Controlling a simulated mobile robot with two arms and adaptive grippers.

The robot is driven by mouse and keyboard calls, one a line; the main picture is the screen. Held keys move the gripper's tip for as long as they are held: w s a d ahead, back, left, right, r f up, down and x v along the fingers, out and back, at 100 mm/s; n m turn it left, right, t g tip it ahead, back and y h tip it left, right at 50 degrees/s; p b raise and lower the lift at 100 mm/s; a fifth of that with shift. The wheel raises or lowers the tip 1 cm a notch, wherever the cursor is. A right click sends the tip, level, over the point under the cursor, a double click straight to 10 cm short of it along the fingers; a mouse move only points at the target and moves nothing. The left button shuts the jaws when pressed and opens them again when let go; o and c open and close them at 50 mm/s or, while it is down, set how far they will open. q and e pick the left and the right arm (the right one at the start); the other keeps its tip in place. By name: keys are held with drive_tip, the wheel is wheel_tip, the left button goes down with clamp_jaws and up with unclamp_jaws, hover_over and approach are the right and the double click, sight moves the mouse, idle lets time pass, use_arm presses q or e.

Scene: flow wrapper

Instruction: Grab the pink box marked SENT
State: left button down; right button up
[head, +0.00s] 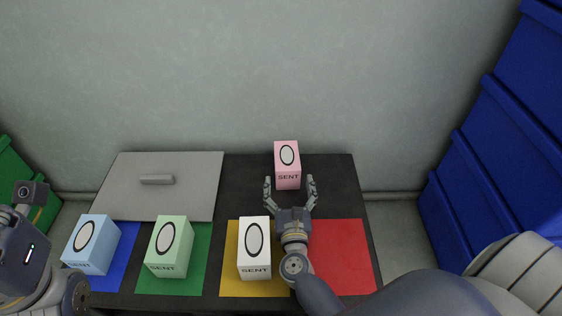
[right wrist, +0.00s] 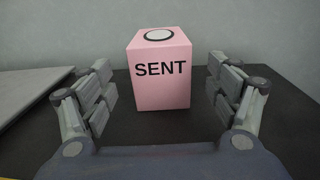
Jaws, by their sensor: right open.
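The pink box (head: 287,172) marked SENT stands upright near the back edge of the dark table in the head view. It also shows in the right wrist view (right wrist: 160,85), centred, with its lettered face toward me. My right gripper (head: 290,182) is open in front of the box. Its fingers lie left and right of the box in the right wrist view (right wrist: 160,90), with a gap on each side and no visible contact. My left arm shows at the left edge of the head view, but its fingers are out of frame.
A white box (head: 254,259) stands on the yellow mat (head: 229,275), close left of my right arm. A green box (head: 172,251) and a blue box (head: 91,249) stand further left. The red mat (head: 347,255) is bare. A grey panel (head: 190,200) with a handle lies at back left.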

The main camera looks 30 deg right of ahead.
sight(287, 161)
drive_tip(key=b+x, duration=0.1)
drive_tip(key=x, duration=0.8)
drive_tip(key=shift+r, duration=0.1)
drive_tip(key=shift+c, duration=0.6)
drive_tip(key=c, duration=1.1)
